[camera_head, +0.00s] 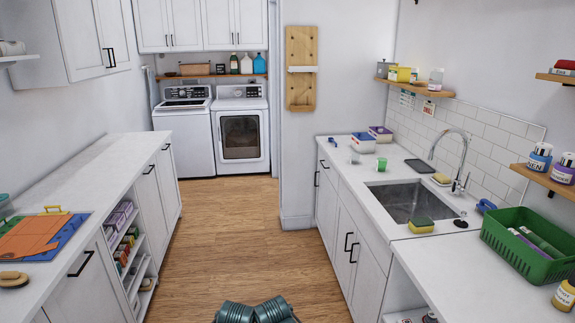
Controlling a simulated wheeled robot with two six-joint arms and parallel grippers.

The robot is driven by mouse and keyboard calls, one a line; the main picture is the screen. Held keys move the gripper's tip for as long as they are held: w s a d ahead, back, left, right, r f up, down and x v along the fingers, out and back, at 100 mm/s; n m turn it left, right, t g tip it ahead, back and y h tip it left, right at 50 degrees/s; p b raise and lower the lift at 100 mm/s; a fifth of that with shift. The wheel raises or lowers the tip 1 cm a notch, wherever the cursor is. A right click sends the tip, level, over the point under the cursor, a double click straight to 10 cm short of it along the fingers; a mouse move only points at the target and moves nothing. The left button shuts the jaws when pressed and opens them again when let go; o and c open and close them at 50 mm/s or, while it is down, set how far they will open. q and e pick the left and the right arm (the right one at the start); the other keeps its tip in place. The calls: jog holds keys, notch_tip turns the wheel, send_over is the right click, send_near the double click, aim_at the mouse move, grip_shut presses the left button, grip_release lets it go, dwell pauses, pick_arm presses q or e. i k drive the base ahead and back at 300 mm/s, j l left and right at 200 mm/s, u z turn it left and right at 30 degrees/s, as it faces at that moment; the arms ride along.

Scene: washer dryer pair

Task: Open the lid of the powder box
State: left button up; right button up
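Two small boxes stand on the far end of the right counter. One is white with a blue lid (363,137), and the other is white with a purple lid (380,133). Both are small here, and their lids look closed. I cannot tell for sure which one is the powder box. Neither of my grippers shows a finger or jaw in the head view. Only dark teal ribbed parts that look like mine show at the bottom centre, far from the boxes.
The right counter (440,265) holds a sink (408,200), a faucet (456,160), a sponge (420,226) and a green basket (525,250). A green cup (381,164) stands near the boxes. The wooden floor (225,225) between the counters is clear, up to the washer (187,135) and dryer (240,140).

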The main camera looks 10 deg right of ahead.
aim_at(362, 137)
jog(key=i+z, duration=0.15)
jog(key=i, duration=0.35)
jog(key=i+j+z, duration=0.2)
jog(key=i, duration=0.3)
jog(key=i+j+z, duration=0.15)
jog(key=i, duration=0.4)
jog(key=i+j+z, duration=0.25)
jog(key=i+z, duration=0.2)
jog(key=i+j+z, duration=0.7)
jog(key=j+z, duration=0.25)
jog(key=i+j, duration=0.1)
jog(key=j+z, duration=0.1)
jog(key=j, duration=0.2)
jog(key=i, duration=0.05)
